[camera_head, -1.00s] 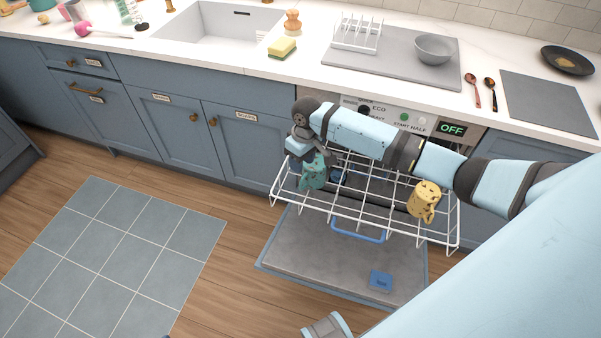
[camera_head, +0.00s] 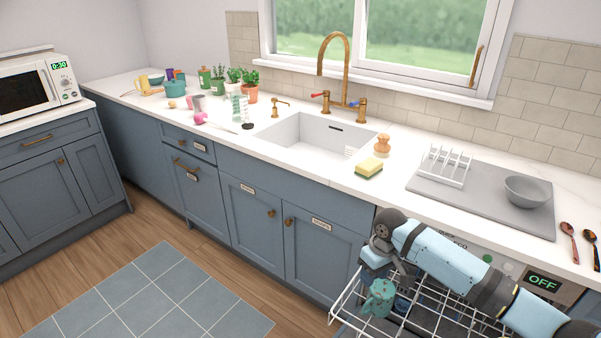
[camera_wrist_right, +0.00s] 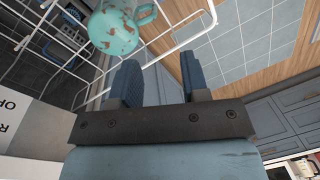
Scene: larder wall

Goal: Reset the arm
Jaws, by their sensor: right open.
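My right arm reaches in from the right over the pulled-out white wire dishwasher rack (camera_head: 440,300). My right gripper (camera_wrist_right: 160,65) is open, with nothing between its two dark fingers in the right wrist view. A teal mug with a brown pattern (camera_wrist_right: 115,32) sits in the rack just beyond the fingertips, apart from them. The mug also shows in the head view (camera_head: 379,298), below my right wrist. The gripper's fingers are mostly hidden there. My left gripper is out of view.
The dishwasher panel shows OFF (camera_head: 543,283). Above it, the counter holds a drying mat (camera_head: 480,213) with a plate rack (camera_head: 444,166) and grey bowl (camera_head: 527,190). A yellow sponge (camera_head: 369,167) lies by the sink (camera_head: 310,140). Floor left of the rack is free.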

